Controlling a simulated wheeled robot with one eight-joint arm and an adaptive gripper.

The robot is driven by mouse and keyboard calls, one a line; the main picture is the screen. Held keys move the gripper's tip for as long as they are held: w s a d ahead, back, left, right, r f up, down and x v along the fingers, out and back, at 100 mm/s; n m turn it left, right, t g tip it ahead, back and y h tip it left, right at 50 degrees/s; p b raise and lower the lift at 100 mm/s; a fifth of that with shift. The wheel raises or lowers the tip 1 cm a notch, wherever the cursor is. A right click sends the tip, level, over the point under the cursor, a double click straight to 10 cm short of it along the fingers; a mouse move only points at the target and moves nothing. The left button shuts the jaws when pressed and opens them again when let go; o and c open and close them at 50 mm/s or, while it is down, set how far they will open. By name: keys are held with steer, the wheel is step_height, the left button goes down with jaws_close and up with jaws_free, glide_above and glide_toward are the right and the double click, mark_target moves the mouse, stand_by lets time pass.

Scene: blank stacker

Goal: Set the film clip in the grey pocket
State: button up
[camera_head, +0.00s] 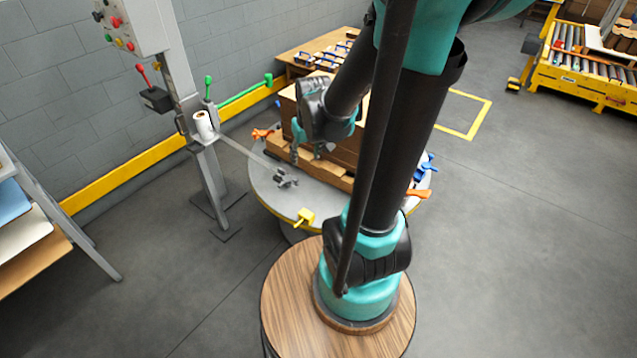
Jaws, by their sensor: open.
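A small dark grey clip (285,180), which looks like the film clip, lies on the round grey table (272,203) in front of a brown carton. A pale film strip (245,152) runs from a white roll (203,124) on the post down towards this clip. I cannot make out whether the strip is attached to it. My gripper (308,153) is open, above the table and a little above and right of the clip, apart from it, by the carton's front. I cannot pick out the grey pocket for certain.
A large brown carton (292,112) stands on the table, partly hidden by my arm. Orange (264,134), blue (427,163) and yellow (304,217) clamp-like pieces sit around the table. A grey control post (205,165) stands at the left.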

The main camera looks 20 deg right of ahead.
steer(key=s+f+m, duration=0.1)
steer(key=s, duration=0.9)
steer(key=shift+s+d+f+m+t, duration=0.3)
steer(key=shift+f, duration=0.1)
